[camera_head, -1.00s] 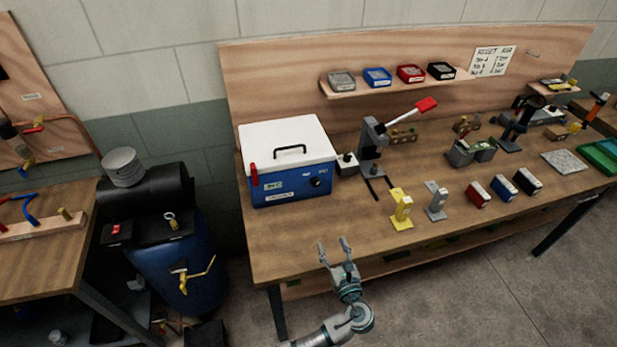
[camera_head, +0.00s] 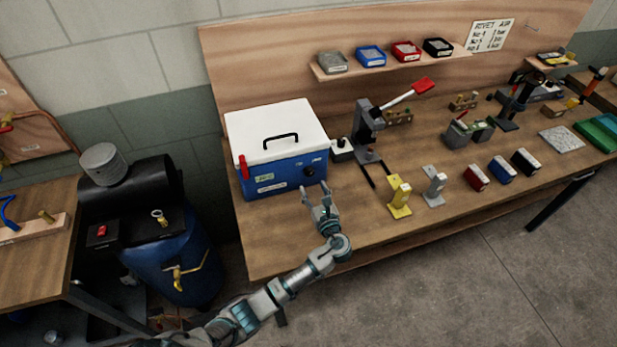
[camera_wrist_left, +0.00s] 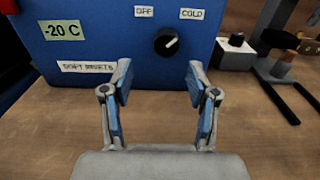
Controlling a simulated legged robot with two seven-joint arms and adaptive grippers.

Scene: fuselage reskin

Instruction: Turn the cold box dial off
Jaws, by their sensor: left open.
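The cold box (camera_head: 282,174) is blue with a white lid and stands at the left end of the workbench. Its black dial (camera_head: 309,171) is on the front face, toward the right. In the left wrist view the dial (camera_wrist_left: 166,41) has a white pointer line slanting up and right, toward the COLD label (camera_wrist_left: 191,14); the OFF label (camera_wrist_left: 143,11) is up and left of it. My left gripper (camera_head: 319,194) is open and empty, in front of and below the dial, not touching it. In the wrist view its fingers (camera_wrist_left: 159,86) are spread below the dial. My right gripper is out of view.
A small box with a black knob (camera_head: 342,149) stands right of the cold box, beside a lever press (camera_head: 366,130). A yellow stand (camera_head: 399,196) and a grey stand (camera_head: 434,187) are right of my gripper. A red latch (camera_head: 244,167) is on the box's left side.

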